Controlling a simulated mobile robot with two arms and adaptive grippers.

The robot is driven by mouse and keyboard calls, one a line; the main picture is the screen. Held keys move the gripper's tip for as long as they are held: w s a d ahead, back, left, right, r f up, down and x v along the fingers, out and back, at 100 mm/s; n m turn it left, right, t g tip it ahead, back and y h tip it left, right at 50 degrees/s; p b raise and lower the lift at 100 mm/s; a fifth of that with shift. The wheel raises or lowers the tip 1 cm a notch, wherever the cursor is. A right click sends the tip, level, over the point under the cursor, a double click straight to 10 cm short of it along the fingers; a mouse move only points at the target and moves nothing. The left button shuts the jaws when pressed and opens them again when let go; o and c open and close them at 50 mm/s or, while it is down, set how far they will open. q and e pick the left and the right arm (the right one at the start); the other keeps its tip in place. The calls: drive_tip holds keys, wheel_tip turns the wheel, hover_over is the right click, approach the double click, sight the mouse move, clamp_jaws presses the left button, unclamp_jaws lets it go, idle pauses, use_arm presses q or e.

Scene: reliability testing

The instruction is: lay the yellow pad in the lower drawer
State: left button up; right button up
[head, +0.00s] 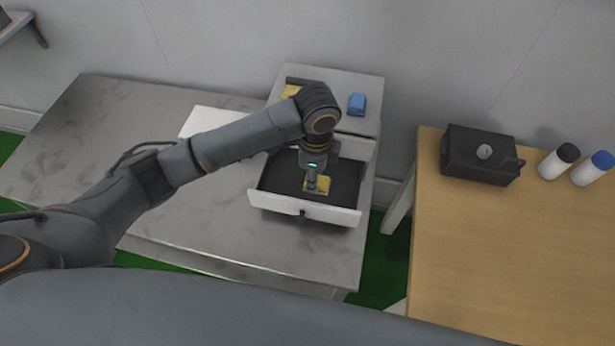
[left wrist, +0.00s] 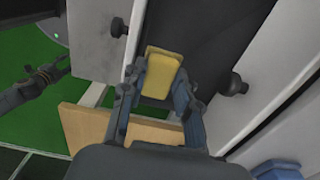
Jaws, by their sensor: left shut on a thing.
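The yellow pad (head: 322,185) is in my left gripper (head: 316,188), over the dark interior of the open lower drawer. In the left wrist view the pad (left wrist: 163,68) sits between the two fingers of my left gripper (left wrist: 160,92), which is shut on it. The lower drawer's white front (head: 330,213) is pulled out from the cabinet. I cannot tell whether the pad touches the drawer floor (left wrist: 205,35). A dark gripper, seemingly my right one (left wrist: 45,78), shows at the left of the wrist view; its jaws are unclear.
The upper drawer front (head: 357,148) is closed above. On the cabinet top lie a blue object (head: 357,103) and another yellow piece (head: 291,90) in a dark recess. A wooden table (head: 500,260) at the right holds a black box (head: 480,155) and two white bottles (head: 558,162).

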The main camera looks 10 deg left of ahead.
use_arm(q)
drive_tip(key=f, duration=0.1)
drive_tip(key=w+a+f, duration=0.2)
drive_tip(key=f, duration=0.1)
drive_tip(key=shift+w, duration=0.2)
drive_tip(key=f, duration=0.3)
drive_tip(key=shift+w+a+f+p, duration=0.1)
drive_tip(key=shift+w+a+p, duration=0.1)
drive_tip(key=shift+p, duration=0.1)
drive_tip(key=shift+d+f, duration=0.1)
drive_tip(key=shift+f, duration=0.15)
use_arm(e)
drive_tip(key=shift+w+d+r, duration=0.1)
drive_tip(key=shift+d+r, duration=0.3)
drive_tip(key=shift+d, duration=0.15)
use_arm(q)
drive_tip(key=shift+f, duration=0.15)
drive_tip(key=o, duration=0.8)
drive_tip(key=shift+c, duration=0.2)
use_arm(e)
drive_tip(key=shift+a, duration=0.1)
